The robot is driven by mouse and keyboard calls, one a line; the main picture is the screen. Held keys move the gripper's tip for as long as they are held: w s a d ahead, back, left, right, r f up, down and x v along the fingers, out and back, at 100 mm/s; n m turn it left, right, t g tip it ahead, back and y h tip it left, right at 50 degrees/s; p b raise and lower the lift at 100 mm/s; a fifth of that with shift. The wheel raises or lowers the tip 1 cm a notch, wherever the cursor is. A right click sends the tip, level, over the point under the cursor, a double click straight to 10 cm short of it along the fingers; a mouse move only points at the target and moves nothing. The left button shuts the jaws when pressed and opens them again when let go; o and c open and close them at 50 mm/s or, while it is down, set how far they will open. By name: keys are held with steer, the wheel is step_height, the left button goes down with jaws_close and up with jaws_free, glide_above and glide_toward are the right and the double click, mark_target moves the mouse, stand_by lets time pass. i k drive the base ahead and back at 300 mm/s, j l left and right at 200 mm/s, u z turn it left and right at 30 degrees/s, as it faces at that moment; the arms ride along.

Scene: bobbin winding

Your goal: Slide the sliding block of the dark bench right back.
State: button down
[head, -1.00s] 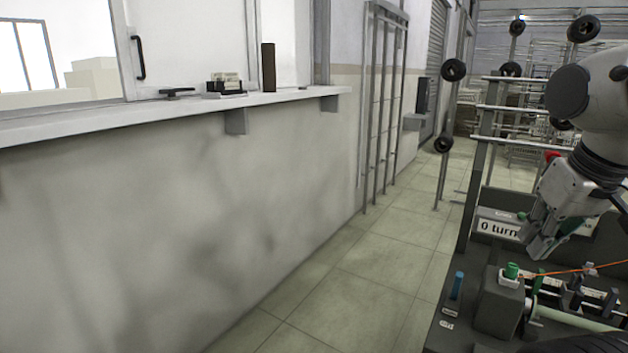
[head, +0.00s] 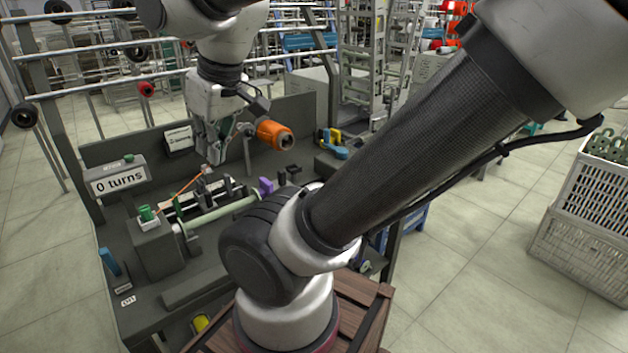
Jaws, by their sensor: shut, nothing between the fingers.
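The dark bench (head: 185,298) stands at the left in the head view. A pale green rod (head: 222,212) runs along it from the grey box with a green knob (head: 147,213). A purple piece (head: 266,186) stands near the rod's right end; which part is the sliding block I cannot tell for sure, as my arm hides some of that end. My gripper (head: 214,160) points down above the back of the bench, behind the rod. It is shut and empty, apart from the purple piece. A thin orange strand (head: 187,188) ends close below my gripper.
A counter reading "0 turns" (head: 118,179) stands at the bench's back left. An orange cylinder (head: 275,135) is right of my gripper. Blue and yellow tools (head: 332,143) lie further right. White crates (head: 590,230) stand on the floor at the far right.

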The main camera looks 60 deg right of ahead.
mark_target(281, 182)
steer(key=z, duration=1.25)
